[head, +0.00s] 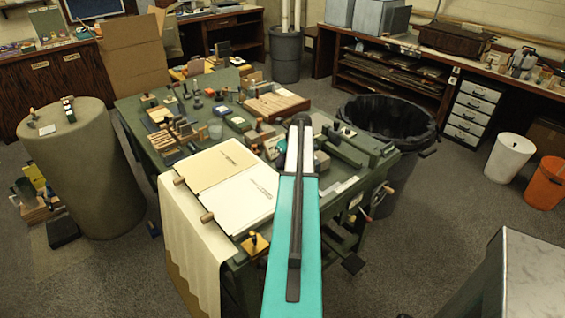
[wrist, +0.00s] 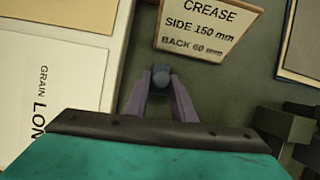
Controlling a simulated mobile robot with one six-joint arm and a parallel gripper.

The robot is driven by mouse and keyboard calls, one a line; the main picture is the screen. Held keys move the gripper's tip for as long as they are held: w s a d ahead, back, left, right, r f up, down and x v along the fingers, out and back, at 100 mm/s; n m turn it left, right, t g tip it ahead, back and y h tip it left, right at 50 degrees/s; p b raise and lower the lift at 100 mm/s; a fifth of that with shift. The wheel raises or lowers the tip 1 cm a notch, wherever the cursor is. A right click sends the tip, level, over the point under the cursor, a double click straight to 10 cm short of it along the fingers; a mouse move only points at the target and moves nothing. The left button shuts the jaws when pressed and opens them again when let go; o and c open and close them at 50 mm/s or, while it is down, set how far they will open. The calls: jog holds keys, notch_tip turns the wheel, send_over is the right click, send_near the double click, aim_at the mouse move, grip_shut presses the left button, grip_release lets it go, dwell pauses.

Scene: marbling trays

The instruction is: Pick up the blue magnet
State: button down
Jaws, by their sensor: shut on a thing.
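The blue magnet (wrist: 161,72) is a small, dark blue-grey rounded piece at the centre of the wrist view. My gripper (wrist: 160,82) has its two purple fingers shut on it, with the magnet between the fingertips. A green surface lies beyond it; I cannot tell whether the magnet touches that surface. In the head view my teal arm reaches over the green worktable (head: 160,198), and I cannot make out the fingertips or the magnet there.
A card lettered "CREASE" (wrist: 207,25) lies just beyond the fingers. A sheet marked "GRAIN LONG" (wrist: 50,95) lies to the left. Dark green blocks (wrist: 290,130) are at lower right. Many small tools and blocks crowd the worktable. A black-lined bin (head: 388,116) stands right of it.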

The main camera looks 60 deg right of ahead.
jog(key=shift+r, duration=0.15)
jog(key=shift+r+b, duration=0.55)
jog(key=shift+r, duration=1.1)
jog(key=s+a+b, duration=0.1)
jog(key=s+a, duration=0.1)
jog(key=s, duration=0.2)
jog(key=s+a+r+b, duration=0.1)
jog(key=s+a, duration=0.2)
jog(key=s, duration=0.2)
jog(key=s+a+b, duration=0.1)
jog(key=s+a, duration=0.2)
jog(key=s, duration=0.1)
jog(key=shift+s+a+r, duration=0.2)
jog(key=shift+s, duration=0.1)
